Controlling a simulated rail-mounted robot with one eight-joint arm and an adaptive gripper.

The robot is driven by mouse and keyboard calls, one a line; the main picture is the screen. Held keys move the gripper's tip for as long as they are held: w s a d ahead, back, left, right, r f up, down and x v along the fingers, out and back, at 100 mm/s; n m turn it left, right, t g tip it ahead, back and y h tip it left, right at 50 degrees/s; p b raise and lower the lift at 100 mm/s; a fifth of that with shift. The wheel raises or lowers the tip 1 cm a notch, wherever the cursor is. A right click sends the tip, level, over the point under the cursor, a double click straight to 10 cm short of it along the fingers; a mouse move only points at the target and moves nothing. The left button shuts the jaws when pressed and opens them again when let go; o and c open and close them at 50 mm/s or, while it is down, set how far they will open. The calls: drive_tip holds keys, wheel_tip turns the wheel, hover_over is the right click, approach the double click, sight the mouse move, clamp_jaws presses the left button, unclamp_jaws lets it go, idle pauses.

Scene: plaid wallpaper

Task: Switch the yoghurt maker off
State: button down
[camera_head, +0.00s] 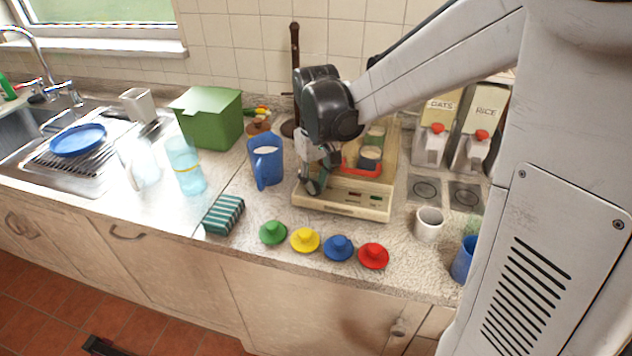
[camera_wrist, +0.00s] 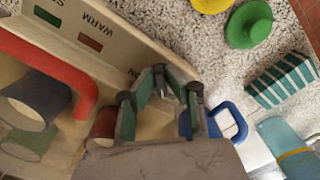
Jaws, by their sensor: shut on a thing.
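The yoghurt maker (camera_head: 342,203) is a cream box on the counter, with a red handle (camera_head: 362,171) and jars inside. Its front panel (camera_wrist: 120,45) shows in the wrist view, with a dark green and a red indicator (camera_wrist: 90,43), the word WARM and partly hidden lettering near the fingers. My gripper (camera_head: 313,187) is at the left end of this panel. In the wrist view its fingertips (camera_wrist: 172,80) are close together at the panel, shut on the small switch there. The fingers mostly hide the switch, so its position cannot be read.
A blue jug (camera_head: 266,163) stands close to the left of my gripper. Coloured lids, including a green one (camera_head: 273,232), lie in front, with a striped sponge (camera_head: 224,214) to their left. A white mug (camera_head: 429,224) and dispensers (camera_head: 437,130) are on the right.

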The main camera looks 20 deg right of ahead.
sight(316, 184)
drive_tip(key=c, duration=1.8)
unclamp_jaws()
wheel_tip(316, 184, up, 12)
drive_tip(key=shift+s, duration=0.1)
drive_tip(key=s+f+t, duration=0.1)
drive_tip(key=s+t, duration=0.1)
drive_tip(key=s, duration=0.4)
drive_tip(key=s+f+m+t, duration=0.1)
drive_tip(key=s+t, duration=0.1)
drive_tip(key=s, duration=0.4)
drive_tip(key=s+a+f+m+t, duration=0.1)
drive_tip(key=s+t, duration=0.2)
drive_tip(key=s, duration=0.2)
drive_tip(key=shift+s, duration=0.4)
